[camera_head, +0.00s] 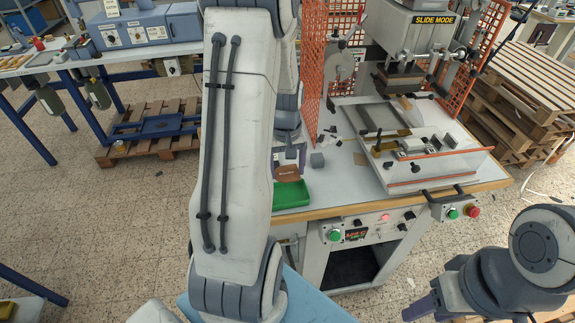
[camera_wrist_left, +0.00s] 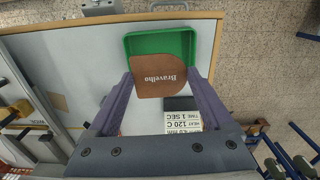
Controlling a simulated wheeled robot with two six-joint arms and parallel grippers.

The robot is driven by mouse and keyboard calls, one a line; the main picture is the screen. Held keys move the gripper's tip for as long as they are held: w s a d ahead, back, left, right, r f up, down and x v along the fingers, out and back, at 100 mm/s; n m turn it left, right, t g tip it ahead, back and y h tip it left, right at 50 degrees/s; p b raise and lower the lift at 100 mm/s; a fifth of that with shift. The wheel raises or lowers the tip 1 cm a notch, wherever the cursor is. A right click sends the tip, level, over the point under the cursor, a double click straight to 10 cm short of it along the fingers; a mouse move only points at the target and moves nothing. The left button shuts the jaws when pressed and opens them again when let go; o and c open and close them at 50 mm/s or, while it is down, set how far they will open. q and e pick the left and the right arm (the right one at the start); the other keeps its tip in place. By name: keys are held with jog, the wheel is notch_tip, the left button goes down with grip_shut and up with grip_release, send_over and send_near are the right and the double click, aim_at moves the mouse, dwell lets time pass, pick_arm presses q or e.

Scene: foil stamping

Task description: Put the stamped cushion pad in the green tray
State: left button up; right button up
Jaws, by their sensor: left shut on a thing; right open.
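The stamped cushion pad (camera_wrist_left: 160,84) is a brown leather piece with "Bravelho" on it. It also shows in the head view (camera_head: 287,173). My left gripper (camera_wrist_left: 161,76) is shut on it, with a purple finger at each side. The pad overlaps the green tray (camera_wrist_left: 160,41) in the wrist view; its height above the tray floor is hard to tell. In the head view the green tray (camera_head: 291,196) sits near the table's front edge, partly behind my left arm. My right gripper (camera_head: 420,308) is open at the lower right, away from the table, mostly hidden.
The stamping press (camera_head: 402,75) and its slide bed (camera_head: 420,150) stand right of the tray. A label stand (camera_wrist_left: 183,120) is close to the gripper. An orange mesh guard (camera_head: 313,70) rises behind.

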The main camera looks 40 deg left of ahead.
pick_arm(q)
notch_tip(320, 180, down, 2)
jog(key=shift+f+b, duration=0.1)
jog(key=shift+b, duration=0.6)
jog(key=shift+f+b, duration=1.05)
jog(key=shift+f, duration=0.55)
jog(key=o, duration=1.2)
notch_tip(320, 180, up, 11)
jog(key=shift+f+b, duration=0.2)
jog(key=shift+b, duration=0.55)
